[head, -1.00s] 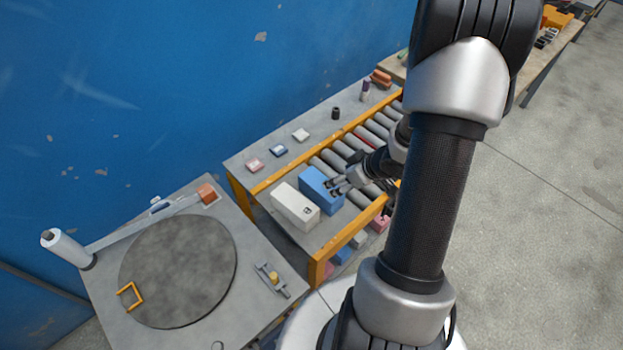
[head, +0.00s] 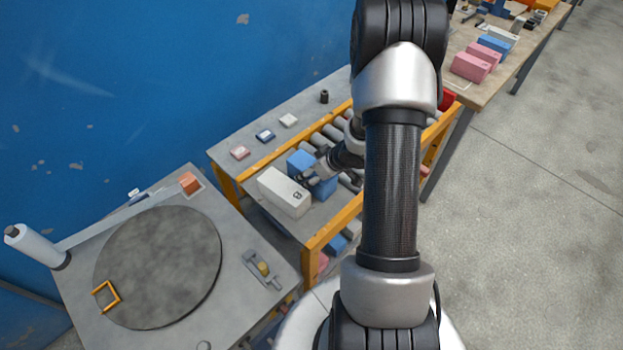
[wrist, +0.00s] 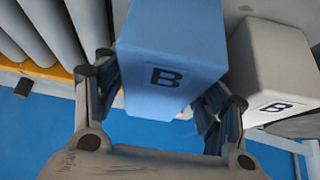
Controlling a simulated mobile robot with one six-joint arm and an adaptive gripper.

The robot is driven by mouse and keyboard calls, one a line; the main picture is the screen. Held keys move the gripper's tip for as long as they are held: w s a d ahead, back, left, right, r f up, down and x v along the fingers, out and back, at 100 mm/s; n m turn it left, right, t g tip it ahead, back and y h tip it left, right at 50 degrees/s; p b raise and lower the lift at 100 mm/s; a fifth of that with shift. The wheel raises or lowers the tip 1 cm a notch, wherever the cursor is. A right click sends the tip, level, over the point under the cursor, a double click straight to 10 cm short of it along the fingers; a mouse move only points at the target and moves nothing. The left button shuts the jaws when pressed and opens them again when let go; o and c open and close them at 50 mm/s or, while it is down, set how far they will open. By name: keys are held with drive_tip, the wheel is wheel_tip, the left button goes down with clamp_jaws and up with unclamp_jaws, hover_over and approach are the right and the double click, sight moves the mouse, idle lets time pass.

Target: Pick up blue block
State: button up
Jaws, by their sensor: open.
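The blue block (head: 300,161) stands on the roller conveyor, beside the white block (head: 284,192). In the wrist view the blue block (wrist: 172,55), marked with a letter B, sits between the two fingers of my gripper (wrist: 160,95). The fingers are open, one on each side of the block; I cannot tell whether either touches it. The white block (wrist: 272,70), also marked B, is close to the right finger. In the head view my gripper (head: 313,176) partly covers the blue block.
The conveyor's orange rail (head: 335,222) runs along its near side. A table with a round grey disc (head: 158,267) stands at left. A bench with pink blocks (head: 471,66) is at the back right. Small coloured pads lie on the ledge behind the rollers.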

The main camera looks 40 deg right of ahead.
drive_tip(key=shift+x, duration=1.05)
drive_tip(key=shift+r, duration=0.1)
drive_tip(key=shift+c, duration=0.6)
drive_tip(key=c, duration=1.2)
drive_tip(key=shift+c, duration=0.2)
drive_tip(key=shift+r, duration=0.15)
